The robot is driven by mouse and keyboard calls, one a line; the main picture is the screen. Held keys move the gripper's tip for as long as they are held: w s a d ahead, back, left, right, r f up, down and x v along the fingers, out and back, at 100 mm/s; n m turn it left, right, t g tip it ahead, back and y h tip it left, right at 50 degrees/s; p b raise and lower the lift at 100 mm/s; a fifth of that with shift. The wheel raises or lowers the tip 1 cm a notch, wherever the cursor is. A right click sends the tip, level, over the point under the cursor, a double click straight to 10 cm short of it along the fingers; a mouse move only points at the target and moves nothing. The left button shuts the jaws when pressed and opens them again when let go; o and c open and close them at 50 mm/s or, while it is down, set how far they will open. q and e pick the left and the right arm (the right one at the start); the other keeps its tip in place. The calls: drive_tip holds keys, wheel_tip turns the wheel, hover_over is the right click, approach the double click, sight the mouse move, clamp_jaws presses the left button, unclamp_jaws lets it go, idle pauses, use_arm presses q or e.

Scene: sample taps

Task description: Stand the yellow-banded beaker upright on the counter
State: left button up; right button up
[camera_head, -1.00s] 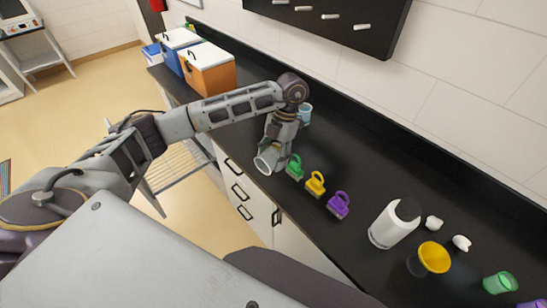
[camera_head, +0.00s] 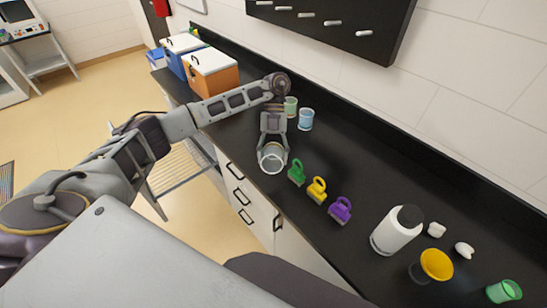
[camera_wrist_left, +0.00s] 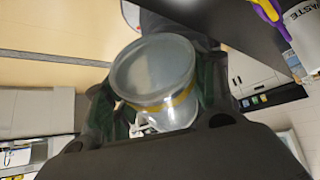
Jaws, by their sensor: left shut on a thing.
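The yellow-banded beaker (camera_head: 272,159) is clear and sits between the fingers of my left gripper (camera_head: 272,152), near the counter's front edge. In the left wrist view the beaker (camera_wrist_left: 154,72) shows its round end toward the camera and a yellow band around its side. The left gripper's dark fingers (camera_wrist_left: 155,105) are shut on it from both sides. In the head view the beaker looks tilted, with its round rim toward the front. I cannot tell whether it touches the black counter (camera_head: 330,160). My right gripper is not in view.
A greenish beaker (camera_head: 290,106) and a blue one (camera_head: 306,119) stand behind the gripper. Orange (camera_head: 211,75) and blue coolers are at the back left.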

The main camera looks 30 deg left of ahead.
use_arm(q)
drive_tip(key=n+h, duration=0.1)
drive_tip(key=a+n+h, duration=0.1)
drive_tip(key=n, duration=0.1)
drive_tip(key=w+n+h, duration=0.1)
drive_tip(key=shift+a+n+t+h, duration=0.2)
drive_tip(key=shift+n+t+h, duration=0.1)
drive_tip(key=shift+n+t, duration=0.1)
drive_tip(key=n, duration=0.1)
drive_tip(key=n+t+h, duration=0.1)
drive_tip(key=a+n+h, duration=0.1)
drive_tip(key=shift+w+t, duration=0.3)
drive_tip(key=w+a+f+n+t+y, duration=0.1)
drive_tip(key=w+a+n+t, duration=0.3)
drive_tip(key=a+n+t, duration=0.3)
drive_tip(key=w+a+f+n+t+y, duration=0.1)
drive_tip(key=w+a+n+t, duration=0.4)
drive_tip(key=n+t, duration=0.7)
drive_tip(key=a+f+t, duration=0.1)
drive_tip(key=a+t, duration=0.1)
drive_tip(key=shift+a+f, duration=0.2)
drive_tip(key=shift+a, duration=0.1)
idle(0.4)
idle(0.4)
drive_tip(key=shift+f, duration=0.15)
